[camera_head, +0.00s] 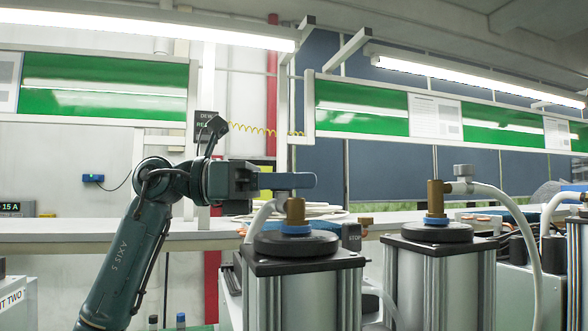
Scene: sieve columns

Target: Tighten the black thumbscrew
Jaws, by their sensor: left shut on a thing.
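My left gripper (300,181) is at the top of the left column (305,295), level with the upper end of its brass fitting (295,210). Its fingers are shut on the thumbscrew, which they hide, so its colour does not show. The fitting stands upright on a black round cap (296,243) with a blue ring at its base. A pale hose (259,217) runs up beside it. My right gripper is not in view.
A hose (522,225) arches down right of the right column. A long bench (190,236) runs behind. The space above both columns is free apart from my left arm.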

